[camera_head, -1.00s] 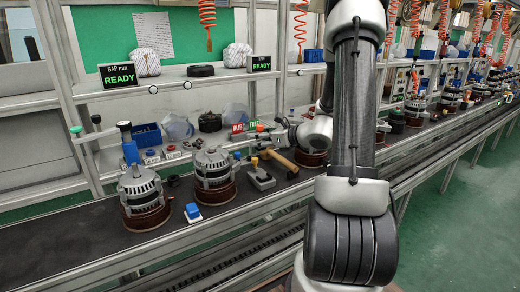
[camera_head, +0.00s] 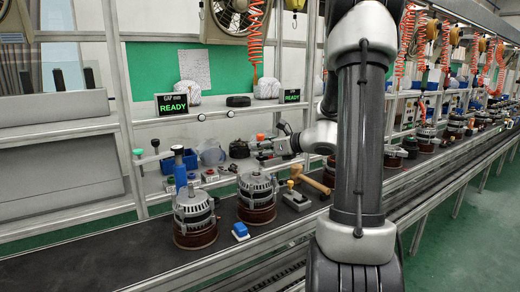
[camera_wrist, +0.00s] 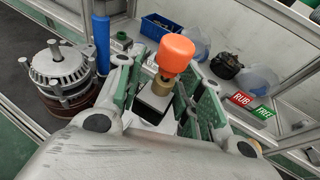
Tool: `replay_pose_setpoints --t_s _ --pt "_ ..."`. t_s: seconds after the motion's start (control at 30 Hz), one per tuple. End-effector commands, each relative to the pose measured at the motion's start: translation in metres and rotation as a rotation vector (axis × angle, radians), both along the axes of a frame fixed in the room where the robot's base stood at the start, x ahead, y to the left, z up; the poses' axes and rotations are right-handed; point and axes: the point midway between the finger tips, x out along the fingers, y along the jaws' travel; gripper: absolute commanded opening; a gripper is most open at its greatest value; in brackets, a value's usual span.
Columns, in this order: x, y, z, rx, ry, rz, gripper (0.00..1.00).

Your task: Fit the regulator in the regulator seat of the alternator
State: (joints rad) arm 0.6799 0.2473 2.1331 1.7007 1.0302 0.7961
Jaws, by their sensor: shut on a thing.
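My gripper (camera_wrist: 160,100) is shut on a grey block (camera_wrist: 155,98) that carries a brass collar and an orange knob (camera_wrist: 173,54). I cannot tell for sure whether this is the regulator. In the head view my gripper (camera_head: 272,150) is held up behind the near alternators, and the knob (camera_head: 260,137) shows. One alternator (camera_head: 194,212) stands at the left on a brown round base; another (camera_head: 257,192) stands to its right. The left one seems to show in the wrist view (camera_wrist: 60,68), left of my gripper and apart from it. The regulator seat cannot be made out.
A blue post tool (camera_head: 180,170) stands behind the left alternator. A small blue-and-white block (camera_head: 240,231), a grey block with a brass knob (camera_head: 296,197) and a wooden-handled mallet (camera_head: 315,185) lie on the belt. Shelf displays (camera_head: 173,103) read READY. The belt's left end is clear.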

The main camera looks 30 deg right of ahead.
Motion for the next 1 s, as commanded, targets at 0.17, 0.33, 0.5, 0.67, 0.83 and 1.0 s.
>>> replay_pose_setpoints --t_s 0.17,0.33,0.5,0.67,0.83,1.0 --pt "0.000 0.000 0.000 0.000 -0.001 0.000 0.12" --pt "0.000 0.000 -0.002 -0.003 -0.002 -0.011 0.12" --pt "0.000 0.000 -0.016 -0.001 0.000 -0.010 0.12" --pt "0.000 0.000 -0.032 0.000 0.001 -0.010 0.12" --pt "0.000 0.000 -0.047 0.000 0.000 -0.011 0.12" --pt "0.000 0.000 -0.055 -0.002 -0.001 -0.011 0.12"
